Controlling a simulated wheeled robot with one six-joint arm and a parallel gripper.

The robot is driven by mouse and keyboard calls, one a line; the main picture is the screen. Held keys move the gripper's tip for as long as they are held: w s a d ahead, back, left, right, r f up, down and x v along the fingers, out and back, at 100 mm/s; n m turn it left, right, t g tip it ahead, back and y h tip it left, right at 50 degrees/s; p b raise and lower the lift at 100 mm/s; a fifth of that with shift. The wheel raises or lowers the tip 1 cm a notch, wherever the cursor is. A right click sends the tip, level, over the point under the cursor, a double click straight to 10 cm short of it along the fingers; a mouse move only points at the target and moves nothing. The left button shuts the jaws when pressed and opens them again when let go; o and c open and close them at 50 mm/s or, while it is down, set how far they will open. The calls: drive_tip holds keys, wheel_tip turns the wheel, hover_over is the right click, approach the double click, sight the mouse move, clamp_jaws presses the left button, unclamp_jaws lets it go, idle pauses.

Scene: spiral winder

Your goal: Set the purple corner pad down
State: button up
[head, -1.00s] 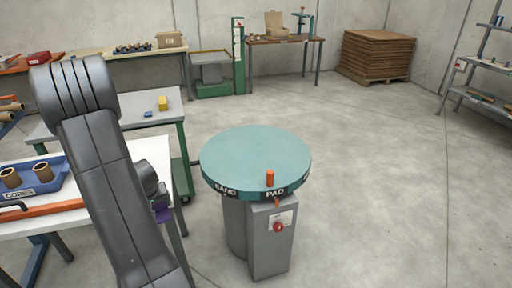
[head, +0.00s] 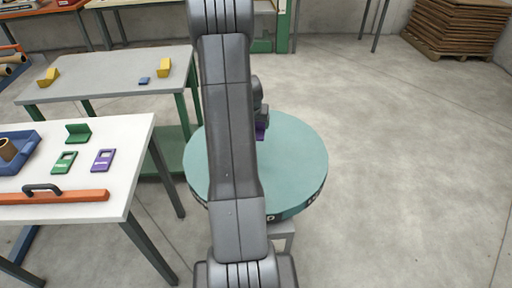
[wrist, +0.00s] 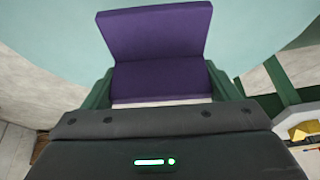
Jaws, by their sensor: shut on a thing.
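The purple corner pad (wrist: 160,55) is an L-shaped piece held between the fingers of my gripper (wrist: 160,92) in the wrist view. Its one wall stands up from the other. The teal round turntable (wrist: 55,50) fills the background behind the pad. In the head view a small purple bit of the pad (head: 261,132) shows beside my arm, over the turntable (head: 295,165). My arm hides much of the pad and the turntable's left part. I cannot tell whether the pad touches the turntable top.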

drive_tip(key=m+b, duration=0.1)
drive_tip(key=m, duration=0.1)
hover_over(273, 137)
drive_tip(key=s+a, duration=0.1)
drive_tip(key=s, duration=0.1)
drive_tip(key=shift+h, duration=0.4)
drive_tip(key=f, duration=0.9)
drive_tip(key=shift+w+d+f, duration=0.15)
drive_tip(key=shift+w+d, duration=0.1)
drive_tip(key=shift+f+b, duration=0.2)
drive_tip(key=shift+b, duration=0.15)
drive_tip(key=o, duration=0.9)
drive_tip(key=shift+r, duration=0.1)
